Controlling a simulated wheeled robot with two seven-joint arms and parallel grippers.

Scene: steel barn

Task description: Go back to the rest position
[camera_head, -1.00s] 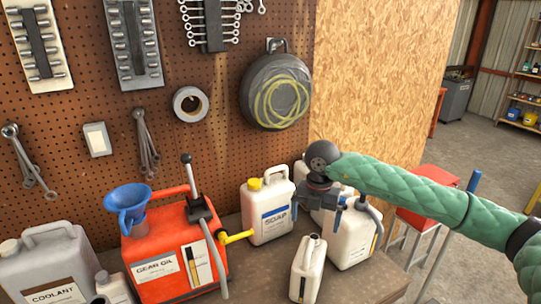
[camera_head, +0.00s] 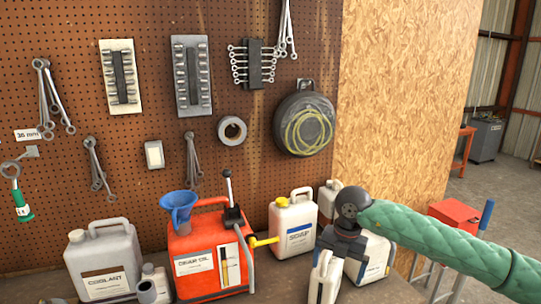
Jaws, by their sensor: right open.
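My right gripper (camera_head: 345,250) comes in from the right on a green padded arm (camera_head: 440,240). It hangs over the right end of the bench, in front of the white jugs. It is open; part of its fingers overlaps the small white jug (camera_head: 324,280) in the picture, and I cannot tell whether they touch. A white soap jug (camera_head: 296,228) with a yellow cap stands just left of the gripper. My left gripper is not in view.
A red gear oil can (camera_head: 205,265) with a blue funnel (camera_head: 179,207) and a grey coolant jug (camera_head: 105,262) stand on the bench. A brown pegboard (camera_head: 250,170) with tools rises behind. A red stool or box (camera_head: 453,213) stands right, near open floor.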

